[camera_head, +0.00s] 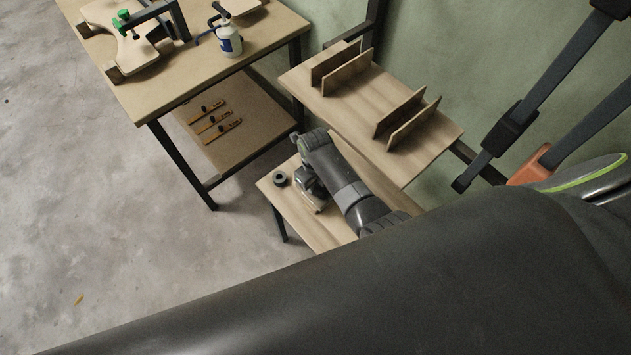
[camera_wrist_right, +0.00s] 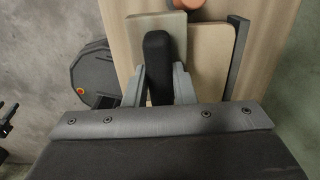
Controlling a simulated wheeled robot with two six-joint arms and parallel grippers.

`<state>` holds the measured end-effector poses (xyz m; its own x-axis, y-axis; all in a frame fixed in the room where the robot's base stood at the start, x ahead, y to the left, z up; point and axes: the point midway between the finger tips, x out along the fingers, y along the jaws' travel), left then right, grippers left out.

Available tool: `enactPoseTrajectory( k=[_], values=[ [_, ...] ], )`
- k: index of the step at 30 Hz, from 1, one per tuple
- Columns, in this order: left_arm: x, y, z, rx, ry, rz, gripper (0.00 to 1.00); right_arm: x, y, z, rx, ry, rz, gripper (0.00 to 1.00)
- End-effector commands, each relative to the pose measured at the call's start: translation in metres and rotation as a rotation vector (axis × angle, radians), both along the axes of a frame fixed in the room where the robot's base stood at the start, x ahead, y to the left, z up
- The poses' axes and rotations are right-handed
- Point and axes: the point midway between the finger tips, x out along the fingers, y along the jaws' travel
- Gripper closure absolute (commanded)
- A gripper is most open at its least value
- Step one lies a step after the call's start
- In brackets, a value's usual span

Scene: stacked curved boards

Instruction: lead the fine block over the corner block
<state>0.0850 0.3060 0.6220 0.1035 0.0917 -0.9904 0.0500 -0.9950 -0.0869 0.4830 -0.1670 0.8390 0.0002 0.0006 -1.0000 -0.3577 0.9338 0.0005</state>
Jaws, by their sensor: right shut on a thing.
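My right gripper (camera_head: 311,192) is low over the small wooden bench in the head view. In the right wrist view its fingers (camera_wrist_right: 158,88) are shut on the upright black grip of a flat grey-tan block (camera_wrist_right: 160,24), which I take to be the fine block. A pale wooden piece with rounded corners (camera_wrist_right: 212,55) lies right beside it, with a dark strip (camera_wrist_right: 238,55) along its right side. I cannot tell whether this piece is the corner block. The gripper hides part of both, and whether the held block touches what is below is unclear. My left gripper is not in view.
The small bench (camera_head: 338,232) bears a dark round object (camera_head: 280,178) near its left corner. A shelf with upright dividers (camera_head: 345,72) overhangs close to my right arm. A workbench (camera_head: 145,95) with curved boards (camera_head: 138,45) and a bottle (camera_head: 229,42) stands left; floor between is clear.

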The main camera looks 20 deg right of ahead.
Motion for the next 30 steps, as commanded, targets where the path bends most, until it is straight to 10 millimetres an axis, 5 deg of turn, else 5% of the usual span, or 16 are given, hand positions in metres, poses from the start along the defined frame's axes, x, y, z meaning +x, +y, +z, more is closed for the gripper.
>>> enactPoseTrajectory(
  k=[7,18,30],
  values=[
    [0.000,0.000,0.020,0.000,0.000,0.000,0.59,0.000,0.000,0.025,0.000,-0.002,0.000,1.00],
    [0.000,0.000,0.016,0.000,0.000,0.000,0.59,0.001,0.000,0.055,0.000,-0.003,0.000,1.00],
    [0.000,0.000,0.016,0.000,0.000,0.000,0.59,0.000,0.000,0.060,0.000,0.000,0.000,1.00]
  ],
)
